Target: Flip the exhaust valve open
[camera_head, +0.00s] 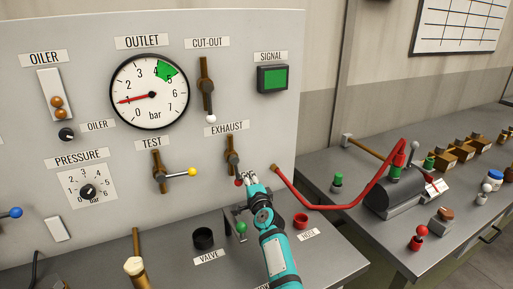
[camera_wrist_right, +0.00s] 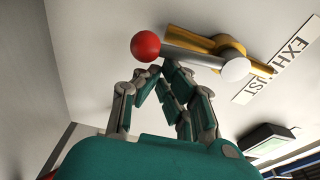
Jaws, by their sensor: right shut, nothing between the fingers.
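The exhaust valve (camera_head: 232,157) is a brass pipe piece mounted upright on the panel below the EXHAUST label. Its lever hangs down roughly in line with the pipe and ends in a red ball (camera_head: 238,182). In the right wrist view the red ball (camera_wrist_right: 145,47) and the grey lever (camera_wrist_right: 194,57) show in front of the brass body (camera_wrist_right: 222,45). My right gripper (camera_head: 247,178) is shut and empty, with its fingertips close beside the red ball. Whether they touch it I cannot tell. My left gripper is out of view.
The test valve (camera_head: 160,175) with a yellow knob is left of the exhaust valve, and the cut-out valve (camera_head: 205,85) is above. A red hose (camera_head: 340,207) runs right of my arm to the side bench. A black valve socket (camera_head: 203,238) and a red hose socket (camera_head: 300,221) are below.

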